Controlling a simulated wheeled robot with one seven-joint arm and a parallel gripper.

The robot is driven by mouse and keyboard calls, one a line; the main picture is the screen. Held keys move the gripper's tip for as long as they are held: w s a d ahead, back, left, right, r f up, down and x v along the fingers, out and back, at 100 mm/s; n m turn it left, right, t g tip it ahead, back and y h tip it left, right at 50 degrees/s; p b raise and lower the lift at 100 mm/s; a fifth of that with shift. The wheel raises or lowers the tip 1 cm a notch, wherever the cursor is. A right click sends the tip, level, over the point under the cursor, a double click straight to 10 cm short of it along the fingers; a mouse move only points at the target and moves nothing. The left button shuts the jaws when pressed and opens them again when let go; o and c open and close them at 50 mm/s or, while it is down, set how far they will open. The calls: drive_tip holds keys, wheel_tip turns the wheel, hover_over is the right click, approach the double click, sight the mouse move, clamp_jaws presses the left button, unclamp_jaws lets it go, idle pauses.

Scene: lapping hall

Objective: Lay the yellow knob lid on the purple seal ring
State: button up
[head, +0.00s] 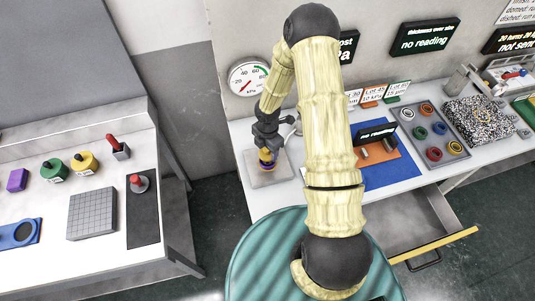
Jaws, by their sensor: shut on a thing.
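My gripper (267,146) points down over a pale square plate (268,180) on the right-hand bench. It is shut on the small yellow knob lid (266,156). The purple seal ring (267,164) shows just below the lid, over the plate. Lid and ring look very close together; I cannot tell whether they touch or whether the lid lies flat. The fingers hide the lid's knob.
A round dial gauge (249,78) is on the wall behind my gripper. A tray of coloured rings (417,112), a blue mat (392,180) and an open drawer (420,222) are to the right. Yellow (85,162) and green (54,170) knobbed pieces stand on the left bench.

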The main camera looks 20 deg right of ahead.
sight(268, 155)
drive_tip(key=shift+f, duration=1.8)
drive_tip(key=shift+f, duration=0.2)
drive_tip(key=o, duration=1.2)
drive_tip(key=shift+c, duration=0.2)
drive_tip(key=shift+r, duration=0.1)
wheel_tip(268, 155, up, 12)
drive_tip(key=shift+r+b, duration=0.1)
drive_tip(key=shift+b, duration=0.45)
drive_tip(key=shift+r, duration=0.1)
